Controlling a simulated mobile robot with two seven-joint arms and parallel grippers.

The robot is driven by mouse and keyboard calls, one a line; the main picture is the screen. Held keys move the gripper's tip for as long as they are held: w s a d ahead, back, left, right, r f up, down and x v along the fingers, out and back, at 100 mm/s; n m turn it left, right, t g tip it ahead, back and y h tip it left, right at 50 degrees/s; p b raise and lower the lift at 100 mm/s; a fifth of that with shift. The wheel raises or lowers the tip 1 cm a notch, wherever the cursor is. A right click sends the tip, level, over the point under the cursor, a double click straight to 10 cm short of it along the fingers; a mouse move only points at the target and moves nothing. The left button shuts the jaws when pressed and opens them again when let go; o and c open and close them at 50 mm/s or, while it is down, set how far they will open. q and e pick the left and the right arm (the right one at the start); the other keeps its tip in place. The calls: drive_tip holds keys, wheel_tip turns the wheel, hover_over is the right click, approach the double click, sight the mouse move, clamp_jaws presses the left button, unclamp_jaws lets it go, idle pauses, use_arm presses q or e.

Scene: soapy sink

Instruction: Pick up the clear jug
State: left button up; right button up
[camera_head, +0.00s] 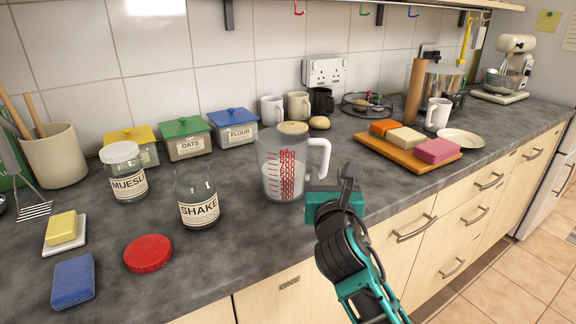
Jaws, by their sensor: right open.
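The clear jug (269,165) stands upright on the dark counter, with red measuring marks on its side and a white handle (321,157) on its right. Something pale and round shows at its top; I cannot tell if it is a lid or a thing behind it. My right gripper (335,190) is in front of the jug's handle side, at the counter's front edge. It is open and nothing shows between its fingers. Whether it touches the handle is hard to tell. My left gripper is not in view.
A glass jar marked SHAKE (198,208) stands left of the jug, with a red lid (148,253) lying in front. A wooden board (395,150) with coloured blocks lies to the right. Mugs (298,106) stand behind the jug.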

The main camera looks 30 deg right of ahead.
sight(326, 161)
drive_tip(key=b+x, duration=0.1)
drive_tip(key=x, duration=0.7)
drive_tip(key=shift+d, duration=0.15)
clamp_jaws()
idle(0.5)
drive_tip(key=shift+r, duration=0.1)
